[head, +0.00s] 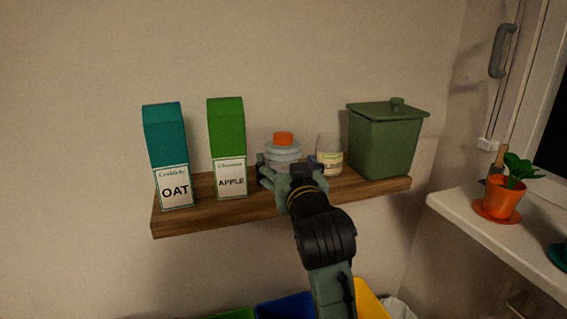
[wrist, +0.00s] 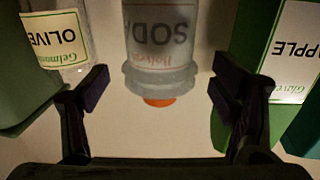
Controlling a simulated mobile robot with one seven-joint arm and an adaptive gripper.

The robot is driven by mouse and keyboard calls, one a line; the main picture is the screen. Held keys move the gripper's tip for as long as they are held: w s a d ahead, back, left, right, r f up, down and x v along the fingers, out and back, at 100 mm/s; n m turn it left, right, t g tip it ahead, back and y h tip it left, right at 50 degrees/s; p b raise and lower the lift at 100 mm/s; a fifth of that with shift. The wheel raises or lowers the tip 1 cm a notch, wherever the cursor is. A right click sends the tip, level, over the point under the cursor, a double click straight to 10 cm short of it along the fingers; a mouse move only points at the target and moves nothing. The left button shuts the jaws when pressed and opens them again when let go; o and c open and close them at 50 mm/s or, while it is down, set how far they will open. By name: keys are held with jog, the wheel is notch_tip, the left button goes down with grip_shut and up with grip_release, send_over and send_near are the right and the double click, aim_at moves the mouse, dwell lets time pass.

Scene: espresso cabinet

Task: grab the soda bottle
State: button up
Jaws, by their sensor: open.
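The soda bottle (head: 283,150) stands on the wooden shelf (head: 270,206), a clear, ribbed bottle with an orange cap. In the head view its lower part is hidden behind my gripper (head: 291,174). In the wrist view, which is upside down, the soda bottle (wrist: 160,50) shows its "SODA" label. It lies between and beyond the two dark fingers of my gripper (wrist: 157,90). The fingers are spread wide with clear gaps on both sides of the bottle, and no contact shows.
A green apple carton (head: 227,150) stands close left of the bottle, with a teal oat carton (head: 167,155) further left. A jar labelled "OLIVE" (head: 329,155) stands close right, then a lidded green bin (head: 384,142). A sill with an orange plant pot (head: 500,200) is at right.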

jog(key=w, duration=0.2)
jog(key=w+a+p, duration=0.1)
jog(key=w, duration=0.1)
jog(key=shift+w+f, duration=0.1)
jog(key=shift+w, duration=0.15)
jog(key=shift+c, duration=0.2)
jog(key=c, duration=1.2)
